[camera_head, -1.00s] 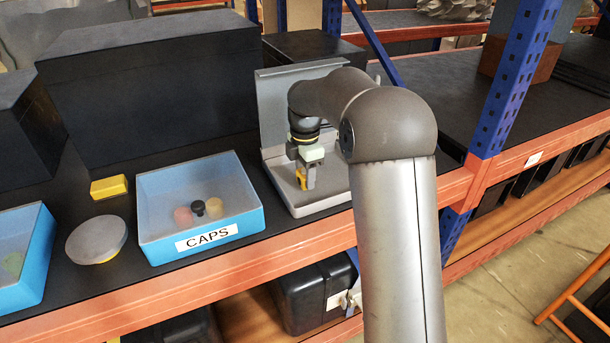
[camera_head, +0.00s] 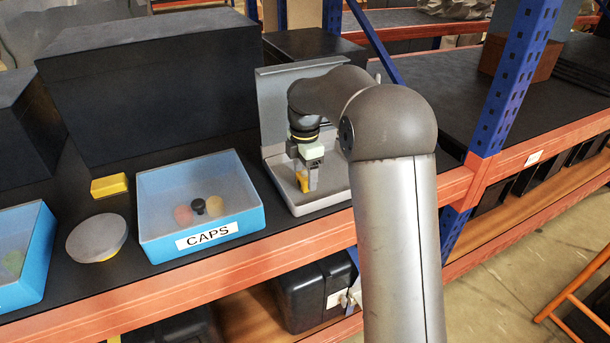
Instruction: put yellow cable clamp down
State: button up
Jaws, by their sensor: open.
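My gripper (camera_head: 306,180) points down over the base of a grey open case (camera_head: 325,200) on the shelf. The yellow cable clamp (camera_head: 301,181) is at my fingertips, low over the case floor. My jaws are open, with the clamp between or right beside them. Whether the clamp touches the case floor is too small to tell. My arm hides the right part of the case.
A blue bin labelled CAPS (camera_head: 200,235) with several caps stands left of the case. A round grey disc (camera_head: 97,238), a yellow block (camera_head: 109,186) and another blue bin (camera_head: 38,262) are further left. A blue upright (camera_head: 515,75) stands at the right.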

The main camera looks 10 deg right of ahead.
aim_at(305, 175)
notch_tip(305, 175, up, 11)
jog(key=s+f+m, duration=0.4)
jog(key=s+m, duration=0.2)
jog(key=s, duration=0.5)
jog(key=s+f+m, duration=0.4)
jog(key=s+m, duration=0.3)
jog(key=s, duration=0.5)
jog(key=s+f+m, duration=0.4)
jog(key=s+m, duration=0.3)
jog(key=s, duration=0.4)
jog(key=shift+s, duration=0.35)
